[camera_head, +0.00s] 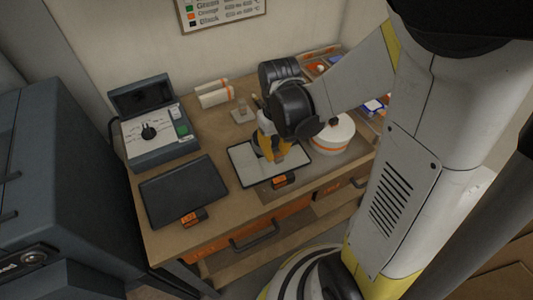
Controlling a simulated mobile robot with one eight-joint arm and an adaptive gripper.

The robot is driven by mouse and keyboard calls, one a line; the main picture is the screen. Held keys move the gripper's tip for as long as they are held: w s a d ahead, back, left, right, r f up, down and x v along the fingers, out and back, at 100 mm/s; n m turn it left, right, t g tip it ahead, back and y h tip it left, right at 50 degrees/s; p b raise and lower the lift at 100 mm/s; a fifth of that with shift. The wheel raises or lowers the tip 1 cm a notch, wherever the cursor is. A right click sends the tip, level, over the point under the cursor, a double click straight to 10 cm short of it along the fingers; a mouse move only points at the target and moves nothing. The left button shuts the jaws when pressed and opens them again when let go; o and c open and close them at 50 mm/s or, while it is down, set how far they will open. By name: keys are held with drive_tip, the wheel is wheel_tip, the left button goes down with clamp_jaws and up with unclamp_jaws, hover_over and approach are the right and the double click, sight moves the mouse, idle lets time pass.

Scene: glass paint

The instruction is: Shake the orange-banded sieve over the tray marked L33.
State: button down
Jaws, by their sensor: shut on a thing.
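My gripper (267,157), with yellow fingers, points down over the pale tray (244,171) in the middle of the bench. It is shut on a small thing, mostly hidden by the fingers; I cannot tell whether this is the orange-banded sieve. A dark tray (183,190) lies to the left. Each tray has a small orange-lettered tag at its front, the pale tray's tag (284,181) and the dark tray's tag (194,217); I cannot read which is L33. A white round thing with an orange band (332,140) stands right of my gripper, partly behind my arm.
A grey control box (157,132) with a dial stands at the back left. White rolls (215,95) and a small clear block (242,114) lie near the wall. A box of coloured items (317,60) is at the back right. A dark cabinet (50,180) stands left.

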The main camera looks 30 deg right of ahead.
sight(257, 146)
drive_tip(key=w+d, duration=0.1)
drive_tip(key=d, duration=0.2)
drive_tip(key=w+d, duration=0.1)
drive_tip(key=d, duration=0.2)
drive_tip(key=w+d, duration=0.1)
drive_tip(key=d, duration=0.1)
drive_tip(key=shift+w+d, duration=0.4)
drive_tip(key=a, duration=1.6)
drive_tip(key=shift+w+a+b, duration=0.2)
drive_tip(key=shift+a+b, duration=0.15)
drive_tip(key=shift+a, duration=0.05)
drive_tip(key=d, duration=0.4)
drive_tip(key=shift+s+d+b, duration=0.15)
drive_tip(key=shift+d+b, duration=0.1)
drive_tip(key=shift+d, duration=3.05)
drive_tip(key=shift+s+d+b, duration=0.1)
drive_tip(key=shift+d+b, duration=0.1)
drive_tip(key=shift+d, duration=3.05)
wheel_tip(257, 146, up, 5)
drive_tip(key=p, duration=0.3)
drive_tip(key=shift+p, duration=0.4)
drive_tip(key=shift+s, duration=0.1)
